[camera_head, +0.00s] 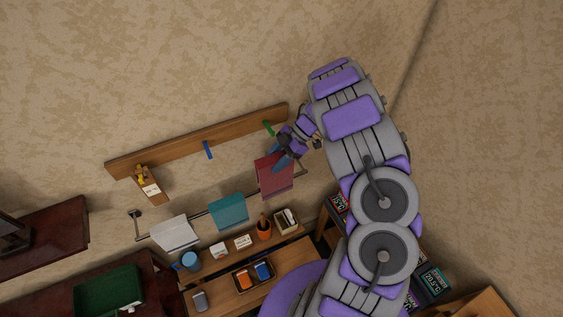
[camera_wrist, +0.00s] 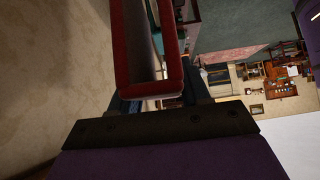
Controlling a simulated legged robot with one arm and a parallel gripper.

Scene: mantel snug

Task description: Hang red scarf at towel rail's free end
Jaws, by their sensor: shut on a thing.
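The red scarf (camera_head: 274,178) hangs folded at the right part of the metal towel rail (camera_head: 252,194) in the head view. My gripper (camera_head: 284,157) is shut on the scarf's top edge, at the upper right. In the wrist view the scarf (camera_wrist: 121,50) shows close up as a narrow red fold with a gap between its sides. I cannot tell whether the scarf straddles the rail or hangs in front of it. A teal cloth (camera_head: 229,211) hangs at the rail's middle and a white cloth (camera_head: 176,233) near its left end.
A wooden peg board (camera_head: 190,143) with a green peg (camera_head: 268,128) and a blue peg (camera_head: 208,150) runs above the rail. Below, a shelf holds a blue cup (camera_head: 190,261), an orange cup (camera_head: 264,230) and small boxes.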

